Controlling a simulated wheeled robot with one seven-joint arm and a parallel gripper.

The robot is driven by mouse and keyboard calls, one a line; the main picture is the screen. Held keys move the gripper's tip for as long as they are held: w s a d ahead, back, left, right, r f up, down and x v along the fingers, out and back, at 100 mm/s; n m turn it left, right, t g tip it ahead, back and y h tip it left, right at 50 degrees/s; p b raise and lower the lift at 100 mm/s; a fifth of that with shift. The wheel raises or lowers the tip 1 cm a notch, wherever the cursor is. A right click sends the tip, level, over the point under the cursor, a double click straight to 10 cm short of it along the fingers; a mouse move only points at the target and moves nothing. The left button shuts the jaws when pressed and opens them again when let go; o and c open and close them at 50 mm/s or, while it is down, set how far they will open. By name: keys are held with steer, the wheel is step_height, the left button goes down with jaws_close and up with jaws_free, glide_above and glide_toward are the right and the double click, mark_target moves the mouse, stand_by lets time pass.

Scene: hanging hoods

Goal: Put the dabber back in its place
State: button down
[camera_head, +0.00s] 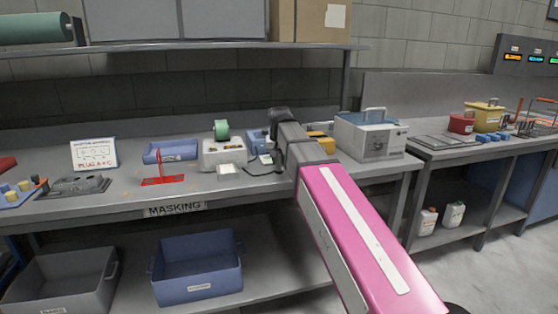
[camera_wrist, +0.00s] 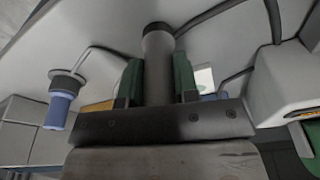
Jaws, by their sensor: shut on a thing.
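My gripper (camera_wrist: 158,72) shows in the wrist view with its two green-padded fingers shut around a dark grey cylindrical handle with a rounded dark end (camera_wrist: 157,38). I take this to be the dabber, but its working end is hidden. In the head view my grey wrist is over the masking bench (camera_head: 120,199), beside the white dispenser, and hides the fingers and the held thing. In the wrist view a blue-handled piece (camera_wrist: 60,108) with a dark grey disc and a thin rod is at the left, apart from my fingers. I cannot tell the dabber's place.
Around my wrist on the bench are a white dispenser (camera_head: 222,155) with a green tape roll (camera_head: 222,130), a red stand (camera_head: 163,181), a blue tray (camera_head: 171,152) and a white case (camera_head: 371,139). A shelf (camera_head: 190,48) runs above. The front strip is mostly clear.

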steer(key=shift+f, duration=0.15)
steer(key=c, duration=0.9)
jaws_free()
steer(key=shift+o, duration=0.2)
step_height(320, 180, up, 12)
steer(key=s, duration=0.2)
steer(key=shift+s, duration=0.1)
